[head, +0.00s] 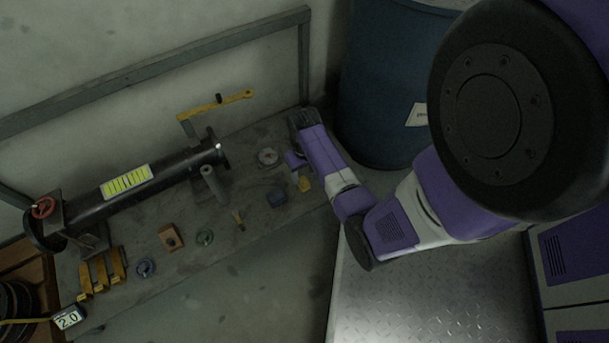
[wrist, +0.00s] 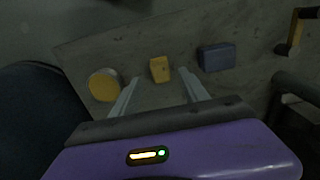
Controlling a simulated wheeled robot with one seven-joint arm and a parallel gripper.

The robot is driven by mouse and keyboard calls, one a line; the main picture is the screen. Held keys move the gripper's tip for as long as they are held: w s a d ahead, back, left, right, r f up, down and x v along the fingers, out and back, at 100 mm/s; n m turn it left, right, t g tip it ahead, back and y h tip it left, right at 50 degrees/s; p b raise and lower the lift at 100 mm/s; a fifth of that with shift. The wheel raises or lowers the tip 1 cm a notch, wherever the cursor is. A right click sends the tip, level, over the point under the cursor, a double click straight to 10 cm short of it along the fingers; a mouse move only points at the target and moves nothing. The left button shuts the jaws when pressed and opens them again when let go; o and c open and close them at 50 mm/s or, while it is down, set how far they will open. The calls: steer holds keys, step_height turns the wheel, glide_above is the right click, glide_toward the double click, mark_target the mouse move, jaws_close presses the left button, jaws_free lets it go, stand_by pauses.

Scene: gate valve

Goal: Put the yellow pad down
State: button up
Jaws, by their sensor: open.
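The yellow pad (wrist: 159,69) is a small yellow block on the grey bench top in the wrist view. A small yellow shape beside my arm in the head view (head: 304,184) looks like the same pad. My gripper (wrist: 159,77) is open, its two pale fingers spread with the pad showing in the gap near their tips. I see no finger touching the pad, and I cannot tell the exact height of the tips above the bench. In the head view my gripper (head: 294,162) is partly hidden by my forearm.
A blue block (wrist: 216,57) lies just right of the pad; a yellow-faced round piece (wrist: 104,85) is to its left. A dark blue drum (head: 385,90) stands beside the bench end. A black pipe (head: 90,203) and several small parts occupy the bench's left.

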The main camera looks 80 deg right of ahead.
mark_target(304, 182)
step_height(304, 182, up, 5)
steer(key=p, duration=0.2)
steer(key=w+a+r+n+t+h, duration=0.1)
steer(key=a+r+n+t+h, duration=0.15)
steer(key=a, duration=0.75)
steer(key=w+a+r+n+t+h, duration=0.15)
steer(key=a+t, duration=0.25)
steer(key=a, duration=0.7)
steer(key=s+a+r+n+t+y, duration=0.1)
steer(key=s+a+r+n+t, duration=0.1)
steer(key=r, duration=0.7)
steer(key=s+a+r+n+t+y, duration=0.1)
steer(key=a+r, duration=0.4)
steer(key=r, duration=0.5)
steer(key=s+a+r+n+t+y, duration=0.2)
steer(key=s+a+r+n+t, duration=0.1)
steer(key=r, duration=0.6)
steer(key=shift+s+a+r+t, duration=0.15)
steer(key=shift+s+a+t, duration=0.15)
steer(key=shift+s+t, duration=0.75)
steer(key=shift+w, duration=0.25)
